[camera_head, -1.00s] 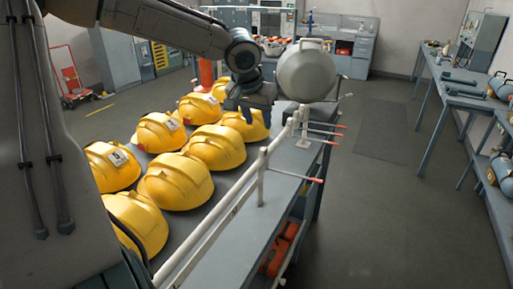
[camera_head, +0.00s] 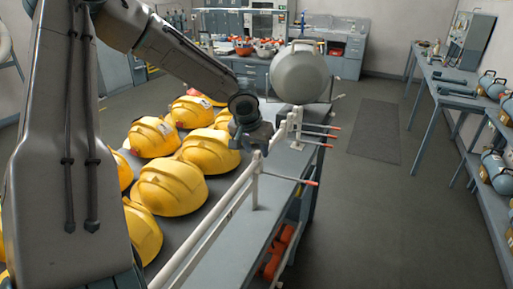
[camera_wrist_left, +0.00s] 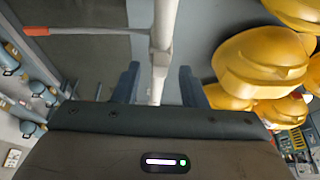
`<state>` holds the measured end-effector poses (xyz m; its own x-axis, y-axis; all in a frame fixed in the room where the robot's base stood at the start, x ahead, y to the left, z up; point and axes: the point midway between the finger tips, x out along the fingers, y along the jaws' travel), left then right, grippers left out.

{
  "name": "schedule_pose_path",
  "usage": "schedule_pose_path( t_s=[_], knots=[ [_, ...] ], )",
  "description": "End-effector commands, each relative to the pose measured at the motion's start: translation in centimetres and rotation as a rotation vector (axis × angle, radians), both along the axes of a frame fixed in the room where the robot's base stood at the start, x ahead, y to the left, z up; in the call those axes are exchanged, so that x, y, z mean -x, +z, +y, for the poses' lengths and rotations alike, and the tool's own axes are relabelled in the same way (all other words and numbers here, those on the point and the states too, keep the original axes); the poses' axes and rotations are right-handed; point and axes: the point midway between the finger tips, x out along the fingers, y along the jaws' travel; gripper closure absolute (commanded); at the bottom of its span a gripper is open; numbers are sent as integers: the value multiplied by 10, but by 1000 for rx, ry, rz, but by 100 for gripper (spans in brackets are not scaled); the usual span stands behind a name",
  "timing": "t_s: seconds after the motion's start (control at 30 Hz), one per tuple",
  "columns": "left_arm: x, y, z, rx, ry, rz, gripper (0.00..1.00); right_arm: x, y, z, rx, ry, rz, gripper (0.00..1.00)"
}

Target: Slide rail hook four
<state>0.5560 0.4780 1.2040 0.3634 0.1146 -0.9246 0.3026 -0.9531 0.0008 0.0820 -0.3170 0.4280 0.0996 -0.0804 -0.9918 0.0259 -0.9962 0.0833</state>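A white rail (camera_head: 222,212) runs along the right edge of the grey bench. Several thin hooks with orange tips stick out to its right, including a near hook (camera_head: 292,179) and a farther hook (camera_head: 312,143). In the left wrist view the rail (camera_wrist_left: 165,22) passes between the two spread blue-grey fingers (camera_wrist_left: 158,85), with a gap on both sides. An orange-tipped hook (camera_wrist_left: 85,31) extends left there, beyond the fingertips. My right gripper is not in view.
Yellow helmets (camera_head: 170,187) stand in rows on the bench (camera_head: 228,262), left of the rail. A large grey rounded tank (camera_head: 302,72) stands at the bench's far end.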

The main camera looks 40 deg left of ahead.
Motion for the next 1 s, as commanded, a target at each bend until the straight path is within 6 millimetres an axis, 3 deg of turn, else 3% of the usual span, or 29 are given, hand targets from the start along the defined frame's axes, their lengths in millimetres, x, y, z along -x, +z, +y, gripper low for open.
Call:
schedule_pose_path(
  t_s=[0.43,0.47,0.6,0.67,1.0],
  knots=[
    [-3,-9,1,0,-1,-1,62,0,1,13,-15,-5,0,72],
    [-3,-9,1,0,-1,-1,64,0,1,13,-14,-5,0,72],
    [-3,-9,1,1,-1,0,91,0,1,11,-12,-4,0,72],
    [-3,-9,1,1,-1,0,100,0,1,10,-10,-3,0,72],
    [4,-10,-2,2,-1,-2,100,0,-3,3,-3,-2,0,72]
  ],
)
